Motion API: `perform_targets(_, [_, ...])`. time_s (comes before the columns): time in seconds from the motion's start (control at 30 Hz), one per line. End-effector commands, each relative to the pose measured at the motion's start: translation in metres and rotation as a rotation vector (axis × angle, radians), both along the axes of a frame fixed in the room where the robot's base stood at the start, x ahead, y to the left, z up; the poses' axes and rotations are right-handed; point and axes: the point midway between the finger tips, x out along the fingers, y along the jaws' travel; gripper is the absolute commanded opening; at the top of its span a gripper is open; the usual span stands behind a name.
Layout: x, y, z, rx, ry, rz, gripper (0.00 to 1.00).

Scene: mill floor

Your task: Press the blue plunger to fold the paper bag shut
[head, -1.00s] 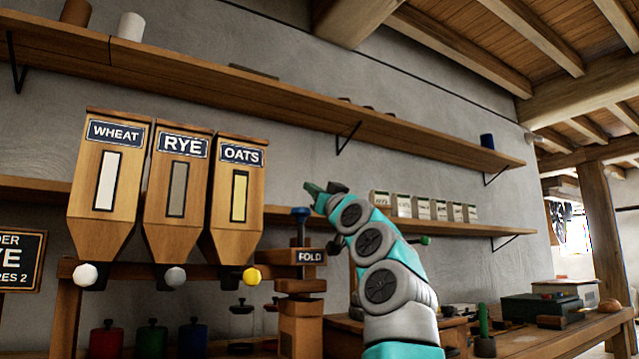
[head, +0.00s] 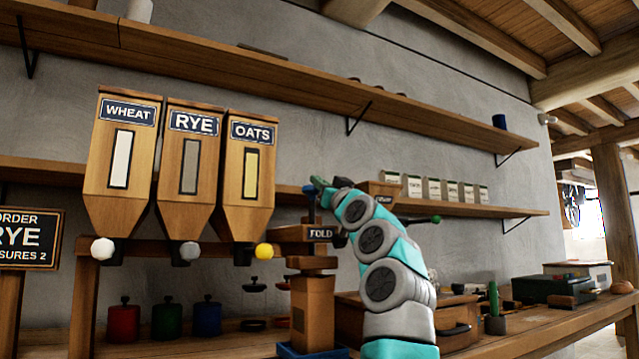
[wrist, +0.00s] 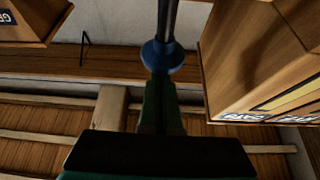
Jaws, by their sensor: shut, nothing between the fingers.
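The blue plunger (head: 309,191) stands on top of the wooden fold press, above its FOLD sign (head: 321,233). In the wrist view its round blue knob (wrist: 163,55) and dark shaft show, with the picture turned over. My gripper (head: 318,183) is shut and empty, right at the plunger's top. In the wrist view the closed green fingertips (wrist: 158,82) meet or nearly meet the knob; I cannot tell if they touch. A brown boxy shape (head: 312,312) stands under the press on a blue base; I cannot tell whether it is the paper bag.
Wheat (head: 122,160), rye (head: 188,165) and oats (head: 247,170) hoppers stand close to the left of the press. The oats hopper also looms in the wrist view (wrist: 250,60). A shelf (head: 400,125) runs above. Lidded jars (head: 166,318) stand below the hoppers.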

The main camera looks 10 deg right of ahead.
Motion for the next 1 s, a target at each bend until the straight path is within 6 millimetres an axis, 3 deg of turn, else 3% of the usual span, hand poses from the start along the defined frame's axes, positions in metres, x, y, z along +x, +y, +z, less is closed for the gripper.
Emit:
perform_targets(0.23, [0.0,0.0,-0.009,0.001,-0.001,-0.001,0.0])
perform_targets(0.53, [0.0,-0.001,-0.046,0.0,0.0,-0.001,0.0])
perform_targets(1.0, [0.002,0.0,-0.047,-0.001,0.005,-0.001,0.0])
